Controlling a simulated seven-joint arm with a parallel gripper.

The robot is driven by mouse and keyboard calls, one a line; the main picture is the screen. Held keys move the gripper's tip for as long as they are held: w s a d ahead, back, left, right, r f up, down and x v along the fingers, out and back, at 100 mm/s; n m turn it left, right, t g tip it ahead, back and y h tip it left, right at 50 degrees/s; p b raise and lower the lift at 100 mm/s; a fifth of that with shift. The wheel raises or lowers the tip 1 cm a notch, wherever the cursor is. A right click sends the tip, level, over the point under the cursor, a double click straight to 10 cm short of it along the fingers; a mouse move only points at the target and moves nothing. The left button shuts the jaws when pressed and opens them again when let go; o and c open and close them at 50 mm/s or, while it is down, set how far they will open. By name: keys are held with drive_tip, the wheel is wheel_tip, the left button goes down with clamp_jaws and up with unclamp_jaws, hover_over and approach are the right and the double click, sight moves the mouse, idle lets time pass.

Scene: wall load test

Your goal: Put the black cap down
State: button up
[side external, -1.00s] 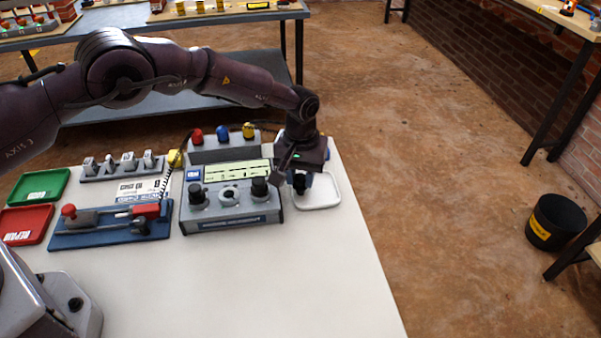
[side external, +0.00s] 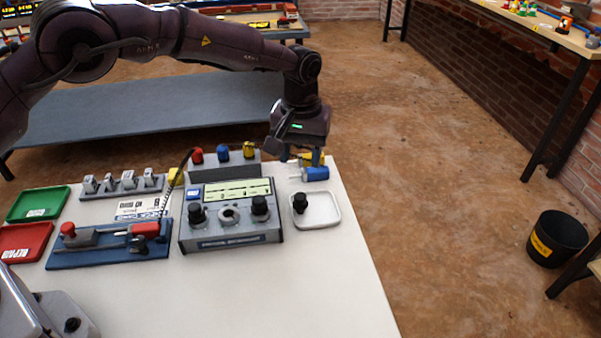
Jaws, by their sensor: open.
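The black cap (side external: 300,203) rests in the small white tray (side external: 325,224) to the right of the grey control box, near its left side. My gripper (side external: 302,158) is open and empty above and behind the tray, apart from the cap.
A blue cylinder (side external: 315,174) and a yellow piece (side external: 312,158) lie behind the tray, close to my fingers. A rack with red, blue and yellow caps (side external: 222,154) stands behind the box. Green (side external: 38,203) and red trays (side external: 26,241) are at left. The table front is clear.

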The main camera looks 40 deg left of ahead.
drive_tip(key=shift+r, duration=0.85)
drive_tip(key=s+a+r+m+t, duration=0.1)
drive_tip(key=s+a+r, duration=0.45)
drive_tip(key=r, duration=0.45)
drive_tip(key=s+a+r+m+t, duration=0.1)
drive_tip(key=s+a+r+t, duration=0.1)
drive_tip(key=s+a+r, duration=0.5)
drive_tip(key=s+a+r+m+t, duration=0.1)
drive_tip(key=s, duration=0.9)
drive_tip(key=s+a+r+m+t, duration=0.1)
drive_tip(key=s+a, duration=0.1)
drive_tip(key=s, duration=0.9)
drive_tip(key=shift+r+m+t, duration=0.25)
drive_tip(key=shift+m+t, duration=0.05)
